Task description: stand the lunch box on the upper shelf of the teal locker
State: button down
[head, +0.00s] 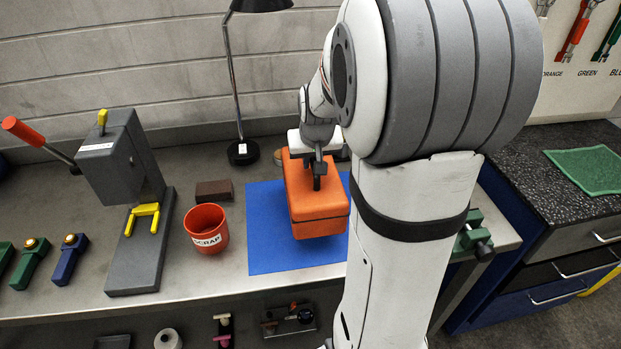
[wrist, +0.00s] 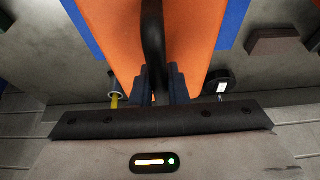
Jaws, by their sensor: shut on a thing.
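The lunch box (head: 316,199) is an orange box with a dark handle on top. In the head view it is over the blue mat (head: 264,232) on the steel bench; whether it touches the mat I cannot tell. My gripper (head: 317,175) is above it, shut on the handle. In the wrist view my gripper (wrist: 158,88) has its dark fingers on either side of the black handle, with the orange lunch box (wrist: 205,30) beyond. The teal locker is not in either view.
A red scrap cup (head: 206,229), a brown block (head: 214,190) and a grey press (head: 130,190) stand left of the mat. A lamp (head: 242,152) stands behind. A green vise (head: 472,236) is at the bench's right end. A dark counter (head: 540,185) with drawers is farther right.

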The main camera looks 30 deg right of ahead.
jog(key=shift+f, duration=2.4)
jog(key=c, duration=1.8)
grip_release()
jog(key=shift+f, duration=0.1)
jog(key=shift+c, duration=0.2)
jog(key=o, duration=0.4)
jog(key=shift+o, duration=0.2)
jog(key=shift+s, duration=0.1)
